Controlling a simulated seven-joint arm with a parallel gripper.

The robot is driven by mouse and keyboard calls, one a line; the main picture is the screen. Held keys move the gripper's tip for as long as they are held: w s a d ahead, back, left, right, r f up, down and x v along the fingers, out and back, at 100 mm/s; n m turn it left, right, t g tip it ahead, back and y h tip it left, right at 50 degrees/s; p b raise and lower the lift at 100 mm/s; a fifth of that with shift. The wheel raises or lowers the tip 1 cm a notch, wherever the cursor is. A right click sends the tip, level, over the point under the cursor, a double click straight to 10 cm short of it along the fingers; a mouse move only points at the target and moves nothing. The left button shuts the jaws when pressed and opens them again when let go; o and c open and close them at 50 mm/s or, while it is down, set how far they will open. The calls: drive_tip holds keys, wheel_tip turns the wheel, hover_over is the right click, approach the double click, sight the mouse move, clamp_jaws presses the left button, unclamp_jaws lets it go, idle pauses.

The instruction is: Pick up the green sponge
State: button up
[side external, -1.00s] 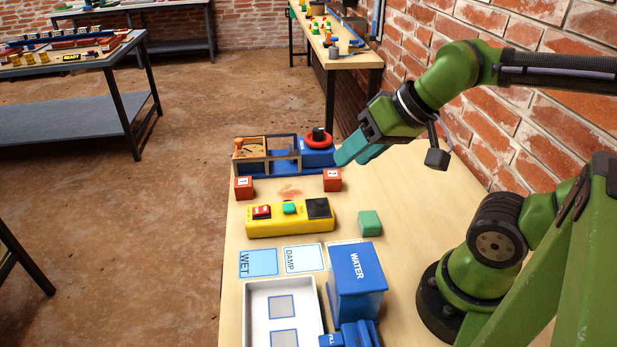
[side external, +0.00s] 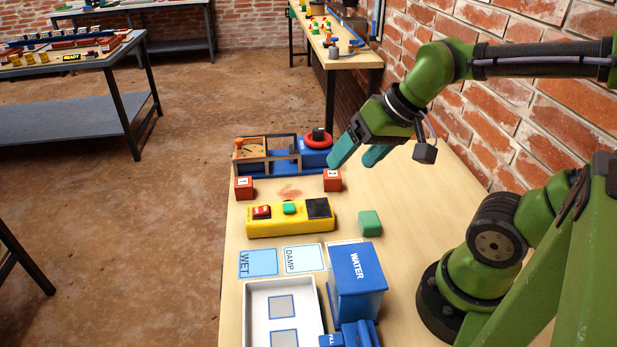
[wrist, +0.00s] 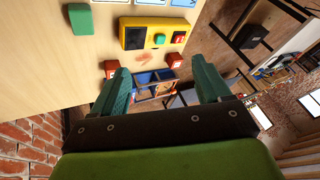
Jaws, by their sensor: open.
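The green sponge (side external: 370,223) is a small green block on the light wood table, right of the yellow control box and behind the blue WATER box. It also shows in the wrist view (wrist: 79,17) at the top left. My gripper (side external: 352,161) is open and empty, in the air above and behind the sponge in the side view. In the wrist view my gripper (wrist: 160,85) shows two teal fingers spread apart, with nothing between them at close range.
A yellow control box (side external: 290,222) has a red and a green button. Two red cubes (side external: 244,188) (side external: 332,180) stand behind it. A blue WATER box (side external: 357,280) and a white tray (side external: 258,318) stand in front. A brick wall runs along the right.

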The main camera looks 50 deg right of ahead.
drive_tip(key=d+f+m+g+h, duration=0.2)
drive_tip(key=d+f+m+g, duration=0.3)
drive_tip(key=d, duration=0.4)
drive_tip(key=g, duration=0.1)
hover_over(370, 218)
drive_tip(key=f, duration=1.1)
drive_tip(key=shift+s+f, duration=0.15)
drive_tip(key=shift+s, duration=0.1)
drive_tip(key=shift+w+f, duration=0.15)
drive_tip(key=shift+f, duration=1.35)
drive_tip(key=shift+w+f, duration=0.1)
drive_tip(key=shift+f, duration=1.35)
drive_tip(key=c, duration=1)
wheel_tip(370, 218, up, 10)
drive_tip(key=shift+r, duration=0.1)
